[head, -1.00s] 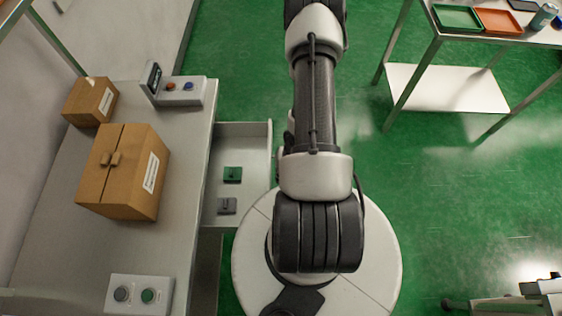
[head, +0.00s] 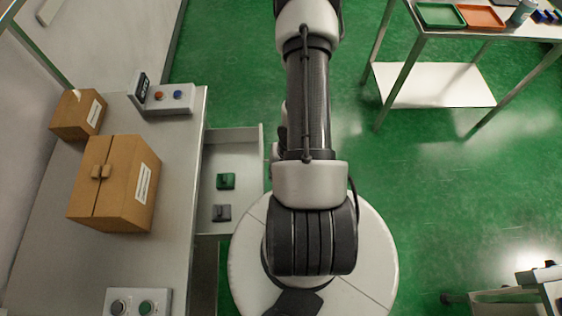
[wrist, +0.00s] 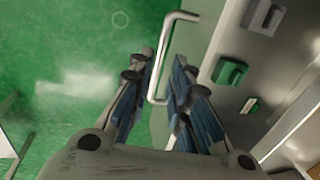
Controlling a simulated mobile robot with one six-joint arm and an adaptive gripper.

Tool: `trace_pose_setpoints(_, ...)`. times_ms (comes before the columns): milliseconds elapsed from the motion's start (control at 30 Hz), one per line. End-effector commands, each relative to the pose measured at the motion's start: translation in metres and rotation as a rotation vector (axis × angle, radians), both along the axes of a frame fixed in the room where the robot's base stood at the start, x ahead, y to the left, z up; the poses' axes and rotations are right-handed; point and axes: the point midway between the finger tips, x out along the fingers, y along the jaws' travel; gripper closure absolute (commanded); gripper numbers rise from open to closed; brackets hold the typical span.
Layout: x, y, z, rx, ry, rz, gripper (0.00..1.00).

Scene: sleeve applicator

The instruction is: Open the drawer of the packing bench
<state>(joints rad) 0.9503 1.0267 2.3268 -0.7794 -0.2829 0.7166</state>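The drawer (head: 226,158) of the packing bench (head: 172,240) stands pulled out from the bench's right side in the head view. A green block (head: 226,181) and a grey block (head: 221,213) lie in it. In the wrist view the drawer's silver bar handle (wrist: 171,38) runs beside the drawer front. My gripper (wrist: 160,65) is open, its fingers apart, with the lower part of the handle between them. I see a gap beside the bar; contact is not clear. In the head view my arm hides the gripper and the handle.
A steel table (head: 432,85) with green and orange trays stands at the upper right. Green floor between is clear.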

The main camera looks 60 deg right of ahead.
Motion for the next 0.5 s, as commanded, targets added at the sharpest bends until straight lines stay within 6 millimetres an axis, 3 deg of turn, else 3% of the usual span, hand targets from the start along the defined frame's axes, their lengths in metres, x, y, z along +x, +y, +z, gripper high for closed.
trace_pose_setpoints(200,-0.007,-0.007,0.044,-0.005,-0.002,0.0,0.82)
trace_pose_setpoints(500,-0.011,-0.009,0.068,-0.002,0.0,0.001,0.82)
